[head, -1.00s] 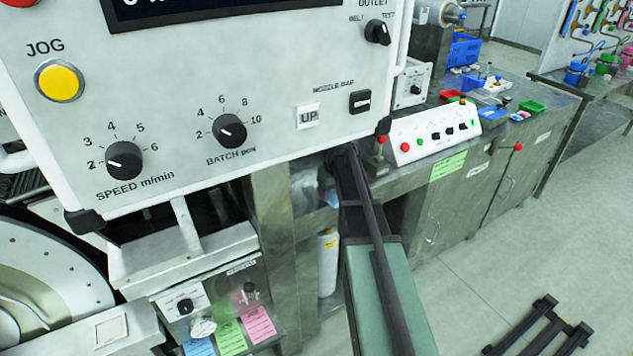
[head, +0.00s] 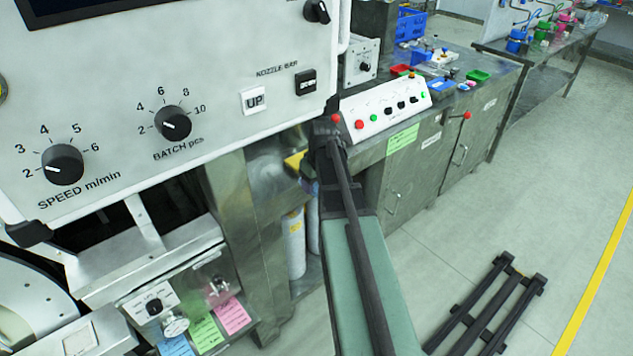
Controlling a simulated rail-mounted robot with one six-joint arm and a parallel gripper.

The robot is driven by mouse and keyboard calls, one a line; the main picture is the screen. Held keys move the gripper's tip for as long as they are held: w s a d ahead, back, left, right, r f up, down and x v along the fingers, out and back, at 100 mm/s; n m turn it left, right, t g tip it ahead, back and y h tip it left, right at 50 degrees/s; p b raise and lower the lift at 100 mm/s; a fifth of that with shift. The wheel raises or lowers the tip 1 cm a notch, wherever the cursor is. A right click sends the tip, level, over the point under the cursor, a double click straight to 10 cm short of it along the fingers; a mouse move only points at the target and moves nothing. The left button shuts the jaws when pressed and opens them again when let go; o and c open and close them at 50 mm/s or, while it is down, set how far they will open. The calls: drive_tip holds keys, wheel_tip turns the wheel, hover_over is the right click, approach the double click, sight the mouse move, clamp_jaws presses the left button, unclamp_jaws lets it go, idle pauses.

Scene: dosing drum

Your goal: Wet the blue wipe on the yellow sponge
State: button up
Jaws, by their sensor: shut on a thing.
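My gripper's fingers do not show; the far end of my arm goes out of sight behind the lower right corner of the white control panel. A small yellow piece (head: 295,162) shows just left of my arm's far end, under the panel edge. It may be the yellow sponge, but too little of it is visible to tell. A small bluish patch (head: 312,187) shows below it beside my arm; I cannot tell whether it is the blue wipe. What the gripper holds is hidden.
The white control panel (head: 215,65) with dials overhangs the upper left. Blue, green and pink notes (head: 205,332) hang below it. A white bottle (head: 295,250) stands under the bench. A sloped button box (head: 385,112) sits to the right of my arm.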

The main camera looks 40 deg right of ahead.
drive_tip(key=w+d+r+p, duration=0.1)
drive_tip(key=w+d+r, duration=0.1)
drive_tip(key=w, duration=0.3)
drive_tip(key=w+d+r+p, duration=0.2)
drive_tip(key=w, duration=0.3)
drive_tip(key=w+d+r+p, duration=0.2)
drive_tip(key=w, duration=0.3)
drive_tip(key=shift+r, duration=0.1)
drive_tip(key=shift+w+d, duration=0.1)
drive_tip(key=shift+w, duration=0.05)
drive_tip(key=shift+f, duration=0.3)
wheel_tip(320, 180, down, 6)
drive_tip(key=b, duration=0.6)
drive_tip(key=shift+r, duration=0.15)
drive_tip(key=shift+f+b, duration=0.5)
drive_tip(key=shift+s, duration=0.2)
wheel_tip(320, 180, up, 7)
drive_tip(key=p, duration=0.7)
drive_tip(key=shift+r, duration=0.15)
